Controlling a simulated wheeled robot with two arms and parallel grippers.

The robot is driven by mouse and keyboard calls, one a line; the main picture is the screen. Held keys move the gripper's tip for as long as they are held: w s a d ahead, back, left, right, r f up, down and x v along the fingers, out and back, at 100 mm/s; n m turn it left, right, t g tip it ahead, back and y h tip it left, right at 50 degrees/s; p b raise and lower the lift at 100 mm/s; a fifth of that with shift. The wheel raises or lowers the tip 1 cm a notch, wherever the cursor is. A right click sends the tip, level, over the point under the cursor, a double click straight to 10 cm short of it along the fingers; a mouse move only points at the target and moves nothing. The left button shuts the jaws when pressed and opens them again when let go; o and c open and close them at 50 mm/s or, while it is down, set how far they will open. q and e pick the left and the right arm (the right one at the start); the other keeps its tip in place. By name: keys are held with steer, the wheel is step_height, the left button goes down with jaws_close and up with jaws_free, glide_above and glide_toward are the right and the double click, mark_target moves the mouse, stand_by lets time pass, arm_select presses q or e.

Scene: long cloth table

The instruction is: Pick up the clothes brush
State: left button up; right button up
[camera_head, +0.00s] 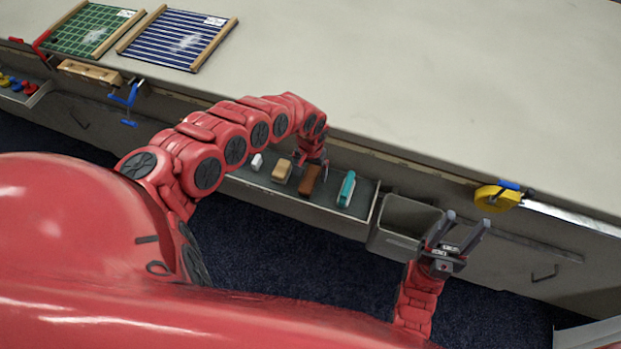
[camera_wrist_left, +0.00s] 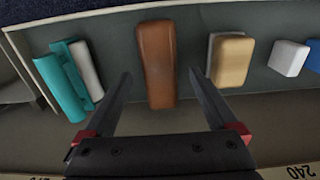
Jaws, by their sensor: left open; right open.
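A brown oblong block (camera_wrist_left: 156,62), which looks like the clothes brush, lies in a grey tray at the table's front; no bristles show. It also shows in the head view (camera_head: 309,181). In the left wrist view my left gripper (camera_wrist_left: 158,76) is open, with one finger on each side of the block's near part. The fingers appear apart from it, and their height above it is hard to tell. In the head view my left gripper (camera_head: 317,160) partly covers the block's far end. My right gripper (camera_head: 466,219) is open and empty near a grey bin.
The tray (camera_head: 352,223) also holds a tan block (camera_head: 282,170), a small white block (camera_head: 257,162) and a teal item (camera_head: 346,189). The grey bin (camera_head: 394,243) hangs right of it. A yellow tape measure (camera_head: 497,198) is at the table edge. The tabletop (camera_head: 430,80) is mostly clear.

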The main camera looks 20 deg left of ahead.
mark_target(310, 176)
arm_select(q)
step_height(310, 176, down, 2)
steer(key=shift+s+d+f, duration=0.1)
steer(key=shift+f, duration=0.3)
jaws_close()
steer(key=shift+r, duration=0.1)
stand_by(0.3)
steer(key=shift+r, duration=0.55)
steer(key=r, duration=0.4)
steer(key=r+p, duration=0.1)
steer(key=r, duration=0.2)
steer(key=shift+a+r, duration=0.2)
steer(key=shift+r, duration=0.15)
steer(key=shift+d+r+p, duration=0.1)
steer(key=shift+r+p, duration=0.4)
steer(key=shift+r, duration=0.1)
